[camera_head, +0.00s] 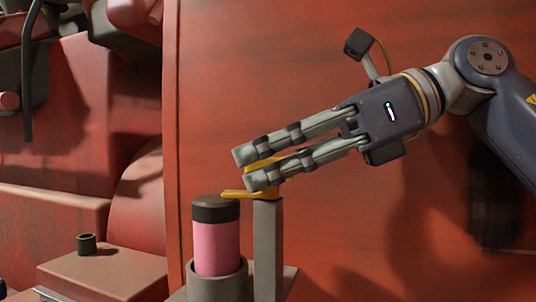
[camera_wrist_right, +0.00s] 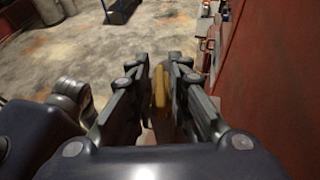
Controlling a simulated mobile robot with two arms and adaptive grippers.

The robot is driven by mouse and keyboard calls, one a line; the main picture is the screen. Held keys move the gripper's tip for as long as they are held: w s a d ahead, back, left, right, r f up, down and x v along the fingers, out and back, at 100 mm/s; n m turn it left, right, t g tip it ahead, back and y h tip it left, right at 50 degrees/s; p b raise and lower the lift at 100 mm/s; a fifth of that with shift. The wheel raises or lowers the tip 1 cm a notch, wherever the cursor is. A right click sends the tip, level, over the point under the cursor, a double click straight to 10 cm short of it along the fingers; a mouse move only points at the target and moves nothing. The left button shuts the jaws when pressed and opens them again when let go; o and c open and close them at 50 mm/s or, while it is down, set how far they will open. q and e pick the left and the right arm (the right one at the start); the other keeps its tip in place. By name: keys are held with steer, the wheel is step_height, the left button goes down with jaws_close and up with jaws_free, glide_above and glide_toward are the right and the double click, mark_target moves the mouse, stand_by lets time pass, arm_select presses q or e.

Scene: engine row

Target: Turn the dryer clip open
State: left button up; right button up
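The dryer clip (camera_head: 236,194) is a yellow piece on top of a grey post (camera_head: 268,245). Its flat tongue points left, toward the dark cap of a pink cylinder, the dryer (camera_head: 216,246). My right gripper (camera_head: 254,168) reaches in from the right, tilted down to the left, with its fingers on either side of the clip's raised part. The fingers hide part of the clip. My left gripper is not in view.
A large red panel (camera_head: 350,220) stands close behind the gripper and post. The dryer sits in a grey cup (camera_head: 217,285). At left are red engine parts and a ledge (camera_head: 105,272) with a small dark cup (camera_head: 86,244). The wrist view shows open floor (camera_wrist_right: 150,45).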

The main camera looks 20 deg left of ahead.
steer(key=shift+o, duration=1.1)
steer(key=shift+r, duration=0.1)
steer(key=shift+r, duration=5.05)
